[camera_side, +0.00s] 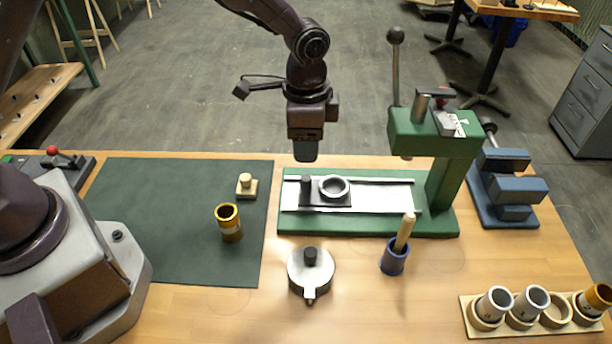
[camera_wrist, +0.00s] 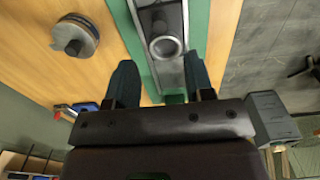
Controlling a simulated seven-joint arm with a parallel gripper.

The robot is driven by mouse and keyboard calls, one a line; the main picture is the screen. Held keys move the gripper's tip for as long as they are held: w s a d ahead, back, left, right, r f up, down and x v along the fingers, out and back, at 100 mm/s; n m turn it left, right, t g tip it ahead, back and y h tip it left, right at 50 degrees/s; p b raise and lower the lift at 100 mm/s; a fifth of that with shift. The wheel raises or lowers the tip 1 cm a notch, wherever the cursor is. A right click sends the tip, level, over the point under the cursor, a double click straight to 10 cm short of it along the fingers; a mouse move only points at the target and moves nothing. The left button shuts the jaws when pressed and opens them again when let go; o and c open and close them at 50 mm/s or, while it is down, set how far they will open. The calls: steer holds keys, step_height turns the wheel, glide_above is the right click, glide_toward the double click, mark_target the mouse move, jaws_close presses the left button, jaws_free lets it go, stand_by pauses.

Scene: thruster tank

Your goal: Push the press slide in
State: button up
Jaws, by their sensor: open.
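The press (camera_side: 435,130) is green, with a long base and an upright head at its right end. Its press slide (camera_side: 318,200) is a dark plate with a black knob (camera_side: 306,184) and a silver ring (camera_side: 334,187) on it. The slide sits near the left end of the pale rails (camera_side: 388,196), clear of the press head. My gripper (camera_side: 306,152) points down above the rear left of the base, apart from the slide. In the wrist view my gripper (camera_wrist: 160,76) is open and empty, its two fingers apart, with the ring (camera_wrist: 165,46) showing beyond them.
A silver lidded pot (camera_side: 311,270) and a blue holder with a wooden-handled tool (camera_side: 394,258) stand in front of the press. A brass cup (camera_side: 229,222) and a small wooden block (camera_side: 246,186) are on the green mat (camera_side: 140,215). A blue vise (camera_side: 505,190) stands right.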

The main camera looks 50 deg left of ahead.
mark_target(307, 178)
step_height(307, 178, down, 9)
steer(key=shift+f, duration=0.2)
jaws_close()
